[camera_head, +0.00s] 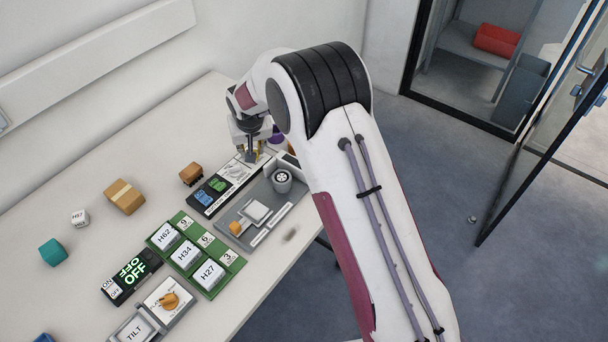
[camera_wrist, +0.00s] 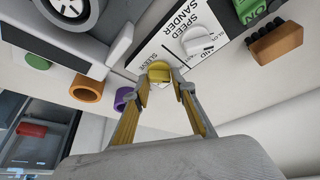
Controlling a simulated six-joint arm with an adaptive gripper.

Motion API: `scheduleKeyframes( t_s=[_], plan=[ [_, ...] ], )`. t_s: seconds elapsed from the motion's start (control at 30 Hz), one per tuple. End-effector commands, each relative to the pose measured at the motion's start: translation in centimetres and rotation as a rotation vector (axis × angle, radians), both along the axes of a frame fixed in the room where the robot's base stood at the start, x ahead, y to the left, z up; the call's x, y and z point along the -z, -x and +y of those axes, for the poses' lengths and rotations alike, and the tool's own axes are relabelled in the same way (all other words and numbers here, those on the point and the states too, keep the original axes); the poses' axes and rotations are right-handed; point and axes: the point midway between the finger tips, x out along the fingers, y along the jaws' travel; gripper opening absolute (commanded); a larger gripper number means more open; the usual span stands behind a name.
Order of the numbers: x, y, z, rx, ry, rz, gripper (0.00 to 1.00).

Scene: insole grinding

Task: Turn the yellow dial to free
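The yellow dial (camera_wrist: 159,71) sits on a white panel (camera_wrist: 150,52) printed "SLEEVE" and "SANDER SPEED" in the wrist view. My gripper (camera_wrist: 161,76) is open, with one yellow finger on each side of the dial. The fingertips are very close to it; I cannot tell whether they touch. The dial's setting words are mostly hidden. In the head view my gripper (camera_head: 250,153) points down at the far end of the panel (camera_head: 236,171), and the dial is hidden there.
A white speed knob (camera_wrist: 198,42) is beside the dial. Purple (camera_wrist: 123,98), orange (camera_wrist: 87,91) and green (camera_wrist: 36,61) sleeves stand nearby. A grey machine base (camera_head: 236,218) and a green tray (camera_head: 187,276) lie nearer. A brown brush-like block (camera_head: 191,174) is left of the panel.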

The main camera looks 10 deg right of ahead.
Motion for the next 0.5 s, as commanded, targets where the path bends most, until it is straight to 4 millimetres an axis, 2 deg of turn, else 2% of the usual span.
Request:
scheduleKeyframes(
  t_s=[0.5],
  plan=[
    [0.03, 0.05, 0.15, 0.143, 0.0, 0.001, 0.25]
  ],
)
